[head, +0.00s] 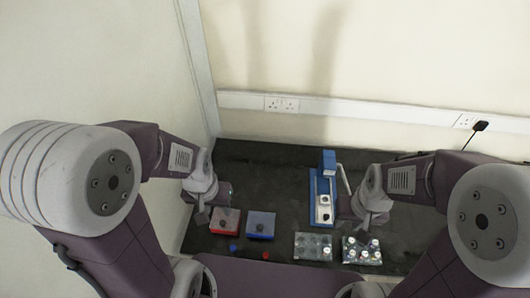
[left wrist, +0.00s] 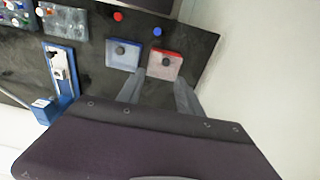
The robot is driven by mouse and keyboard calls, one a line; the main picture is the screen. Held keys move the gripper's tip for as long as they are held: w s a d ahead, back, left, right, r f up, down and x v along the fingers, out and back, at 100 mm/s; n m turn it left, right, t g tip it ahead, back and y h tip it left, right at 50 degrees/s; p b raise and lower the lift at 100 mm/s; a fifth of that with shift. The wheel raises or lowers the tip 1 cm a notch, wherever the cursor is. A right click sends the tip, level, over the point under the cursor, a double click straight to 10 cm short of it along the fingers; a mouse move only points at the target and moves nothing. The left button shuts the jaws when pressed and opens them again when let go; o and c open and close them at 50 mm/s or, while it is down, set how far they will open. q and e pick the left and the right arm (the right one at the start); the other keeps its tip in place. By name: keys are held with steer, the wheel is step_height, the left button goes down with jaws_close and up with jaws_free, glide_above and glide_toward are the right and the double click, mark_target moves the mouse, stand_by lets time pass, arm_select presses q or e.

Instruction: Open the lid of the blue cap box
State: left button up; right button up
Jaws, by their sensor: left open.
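The blue cap box (head: 260,224) stands on the dark worktop with a dark knob on its greyish top, which looks closed. It also shows in the left wrist view (left wrist: 123,56). The red box (head: 225,220) stands just left of it in the head view, also with a dark knob. My left gripper (head: 204,216) is open and empty at the left of the red box. In the left wrist view its fingers (left wrist: 160,90) are spread near the red box, apart from the blue box. My right gripper (head: 352,212) is beside the blue device, its fingers too small to judge.
A tall blue device (head: 328,162) stands on the worktop to the right. Two clear racks, one (head: 313,246) beside another with white-capped vials (head: 362,250), lie at the front. A blue cap (head: 233,247) and a red cap (head: 265,255) lie before the boxes. Walls bound the back and left.

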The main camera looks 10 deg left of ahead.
arm_select(q)
steer(key=n+g+h+b, duration=0.3)
steer(key=n+h+b, duration=0.1)
steer(key=n+b, duration=0.95)
glide_above(259, 227)
steer(key=w+a, duration=0.2)
steer(key=a, duration=0.2)
step_height(259, 227, down, 8)
arm_select(e)
step_height(259, 227, down, 14)
steer(key=shift+w+r, duration=0.1)
steer(key=shift+r, duration=0.05)
arm_select(q)
steer(key=b+x, duration=0.2)
steer(key=x, duration=0.7)
steer(key=shift+s+d, duration=0.1)
steer(key=shift+s, duration=0.05)
arm_select(e)
step_height(259, 227, down, 2)
steer(key=shift+f, duration=0.1)
arm_select(q)
jaws_close()
